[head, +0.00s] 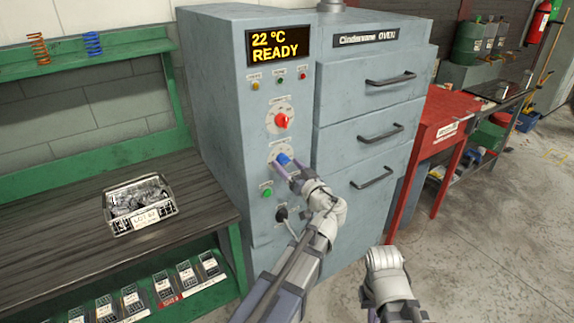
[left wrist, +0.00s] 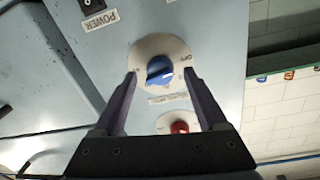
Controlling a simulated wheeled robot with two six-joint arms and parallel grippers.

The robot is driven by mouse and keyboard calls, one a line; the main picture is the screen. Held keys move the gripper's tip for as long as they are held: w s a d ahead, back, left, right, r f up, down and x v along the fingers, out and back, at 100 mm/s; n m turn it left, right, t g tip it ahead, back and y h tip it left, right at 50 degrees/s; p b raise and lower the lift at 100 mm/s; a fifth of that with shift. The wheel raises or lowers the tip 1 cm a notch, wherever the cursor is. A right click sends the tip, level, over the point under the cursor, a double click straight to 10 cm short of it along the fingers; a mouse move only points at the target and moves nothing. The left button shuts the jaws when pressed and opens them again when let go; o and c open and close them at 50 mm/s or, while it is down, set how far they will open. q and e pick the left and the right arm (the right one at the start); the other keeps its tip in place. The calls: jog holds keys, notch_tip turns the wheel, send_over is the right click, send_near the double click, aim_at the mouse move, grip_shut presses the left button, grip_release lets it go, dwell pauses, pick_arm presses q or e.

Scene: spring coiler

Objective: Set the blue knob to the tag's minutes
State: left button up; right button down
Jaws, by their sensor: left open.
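The blue knob (head: 283,159) sits on a pale round dial on the front of the grey oven, below the red knob. In the left wrist view the blue knob (left wrist: 160,70) shows between and beyond my open fingers, its pointer slanting on the dial. My left gripper (head: 287,175) is open in front of the dial, its fingertips on either side of the knob; I cannot tell whether they touch it. A tag (head: 145,218) on the front of the wire basket seems to begin with "LOT"; the rest is too small to read surely. My right gripper is out of sight below the right wrist.
The oven display (head: 278,43) reads 22 °C READY. A red knob (head: 282,121) is above and a green button (head: 267,193) below the blue knob. The basket (head: 112,209) holds metal parts on a dark bench (head: 60,235). Drawers (head: 365,130) are right of the controls.

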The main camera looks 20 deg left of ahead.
pick_arm(q)
jog(key=shift+w+a, duration=0.3)
jog(key=shift+a, duration=0.1)
grip_shut()
dwell(0.4)
